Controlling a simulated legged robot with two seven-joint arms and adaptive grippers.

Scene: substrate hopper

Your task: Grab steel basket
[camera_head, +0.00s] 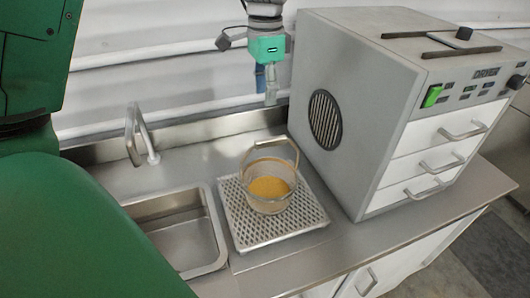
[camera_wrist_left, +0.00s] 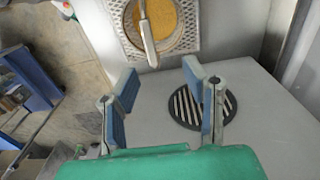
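The steel basket (camera_head: 269,203) stands upright on a perforated metal tray (camera_head: 245,238) on the counter, with yellow-orange grain inside and its handle (camera_head: 270,146) raised. In the left wrist view the basket (camera_wrist_left: 126,28) is at the top, with its handle (camera_wrist_left: 147,40) crossing it. My left gripper (camera_head: 271,88) hangs above and behind the basket, apart from it, beside the dryer. In the left wrist view its two blue-grey fingers (camera_wrist_left: 161,80) are spread and nothing is between them. The handle lies beyond the fingertips. My right gripper is not in view.
The grey dryer (camera_head: 365,100) with white drawers and a round vent stands close to the right of the tray. A sink (camera_head: 185,240) with a tap (camera_head: 138,135) is to the left. The counter strip in front of the dryer is bare.

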